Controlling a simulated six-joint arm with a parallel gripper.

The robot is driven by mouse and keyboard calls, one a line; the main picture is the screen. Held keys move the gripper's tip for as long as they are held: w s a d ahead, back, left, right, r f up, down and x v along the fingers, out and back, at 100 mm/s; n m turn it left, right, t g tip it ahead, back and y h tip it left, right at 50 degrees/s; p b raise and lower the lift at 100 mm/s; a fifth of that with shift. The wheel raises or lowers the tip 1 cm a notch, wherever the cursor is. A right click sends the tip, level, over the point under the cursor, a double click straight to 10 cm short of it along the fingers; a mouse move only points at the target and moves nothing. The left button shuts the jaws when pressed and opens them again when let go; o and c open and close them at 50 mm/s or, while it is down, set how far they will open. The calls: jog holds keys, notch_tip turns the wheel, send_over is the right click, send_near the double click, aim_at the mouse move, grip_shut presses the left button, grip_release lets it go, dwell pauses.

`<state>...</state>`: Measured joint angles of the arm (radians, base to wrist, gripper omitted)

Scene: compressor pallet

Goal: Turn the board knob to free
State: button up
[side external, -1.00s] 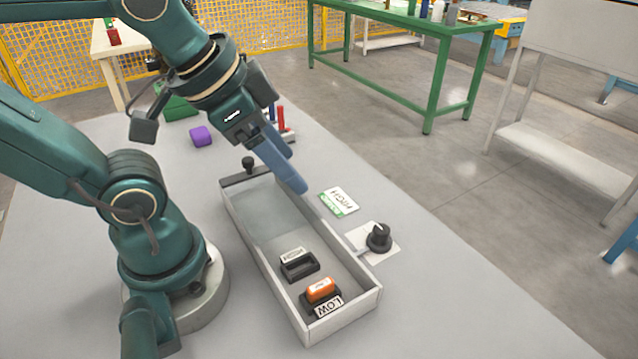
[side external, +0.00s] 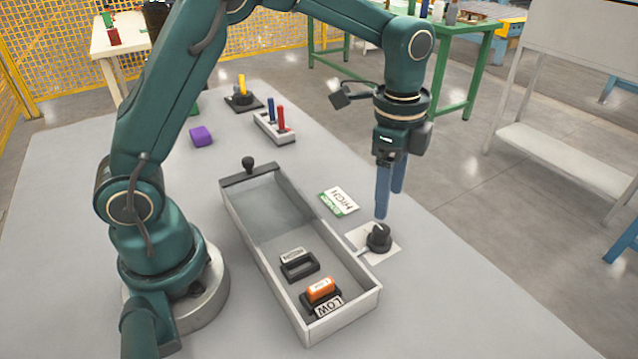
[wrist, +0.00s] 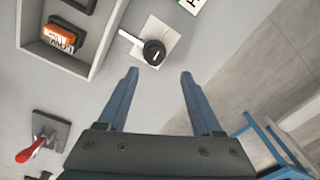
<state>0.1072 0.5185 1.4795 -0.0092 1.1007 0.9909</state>
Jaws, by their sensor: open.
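The board knob (side external: 379,238) is a black round knob on a white square plate (side external: 393,250), beside the long grey tray on the table. A light pointer sticks out from it toward the tray. The knob also shows in the wrist view (wrist: 154,52), with the pointer toward the upper left and a small pale mark on top. My gripper (side external: 389,204) points down just above the knob, apart from it. In the wrist view its blue fingers (wrist: 159,73) are spread with nothing between them, and the knob lies beyond the tips.
The tray (side external: 240,232) holds an orange block (side external: 320,290), a LOW label (side external: 328,307) and a black empty holder (side external: 299,266). A HIGH card (side external: 339,201) lies beside the knob plate. A red-handled device (wrist: 35,147) shows in the wrist view. A purple block (side external: 201,136) stands farther back.

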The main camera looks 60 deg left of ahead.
aim_at(382, 229)
jog(key=shift+s+d+f+g, duration=0.1)
jog(key=shift+s+f+g, duration=0.1)
jog(key=shift+f, duration=0.35)
jog(key=shift+s+f+g, duration=0.1)
jog(key=shift+f+g, duration=0.1)
jog(key=shift+f, duration=2.75)
jog(key=shift+c, duration=0.4)
grip_shut()
